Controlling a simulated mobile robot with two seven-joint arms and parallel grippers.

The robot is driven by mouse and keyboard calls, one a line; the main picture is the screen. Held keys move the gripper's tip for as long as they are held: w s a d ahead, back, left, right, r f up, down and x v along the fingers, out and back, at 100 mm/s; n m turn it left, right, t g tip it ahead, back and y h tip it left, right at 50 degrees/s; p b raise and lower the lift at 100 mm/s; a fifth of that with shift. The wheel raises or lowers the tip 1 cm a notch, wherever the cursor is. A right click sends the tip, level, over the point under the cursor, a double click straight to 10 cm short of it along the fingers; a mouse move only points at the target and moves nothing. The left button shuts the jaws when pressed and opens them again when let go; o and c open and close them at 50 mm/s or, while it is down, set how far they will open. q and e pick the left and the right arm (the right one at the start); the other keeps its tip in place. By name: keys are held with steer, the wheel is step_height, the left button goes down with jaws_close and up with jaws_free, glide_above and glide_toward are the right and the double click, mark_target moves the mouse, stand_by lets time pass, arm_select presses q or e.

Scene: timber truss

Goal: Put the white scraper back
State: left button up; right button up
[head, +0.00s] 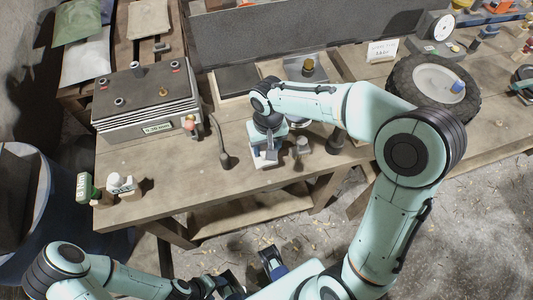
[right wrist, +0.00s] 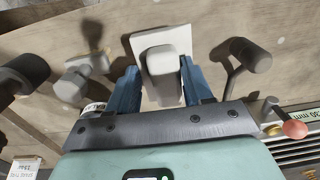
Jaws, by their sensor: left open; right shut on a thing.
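The white scraper (right wrist: 162,47) is in the middle of the right wrist view, with a flat, squarish white plate and a thick light grey handle. My right gripper (right wrist: 160,84) has its blue fingers shut on either side of the handle. In the head view the scraper (head: 264,160) shows as a small pale shape under my right gripper (head: 268,145), over the workbench near its front edge. I cannot tell whether it touches the bench. My left gripper (head: 250,274) is open and empty, low in front of the bench.
The wooden workbench (head: 165,190) has a ribbed grey box (head: 145,105) at left and small bottles (head: 122,184) at its front-left corner. A dark hook-shaped tool (head: 224,158) stands left of my right gripper; a grey knobbed piece (head: 303,146) is right. A tyre (head: 430,85) lies farther right.

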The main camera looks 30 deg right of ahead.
mark_target(267, 146)
steer(key=shift+f, duration=2.2)
steer(key=shift+b, duration=0.3)
steer(key=o, duration=0.7)
steer(key=shift+f, duration=0.2)
steer(key=o, duration=0.4)
steer(key=shift+r, duration=0.1)
steer(key=r+p, duration=0.1)
steer(key=r, duration=1.1)
steer(key=shift+d+r+p, duration=0.15)
steer(key=shift+d+p, duration=0.05)
steer(key=shift+p, duration=0.2)
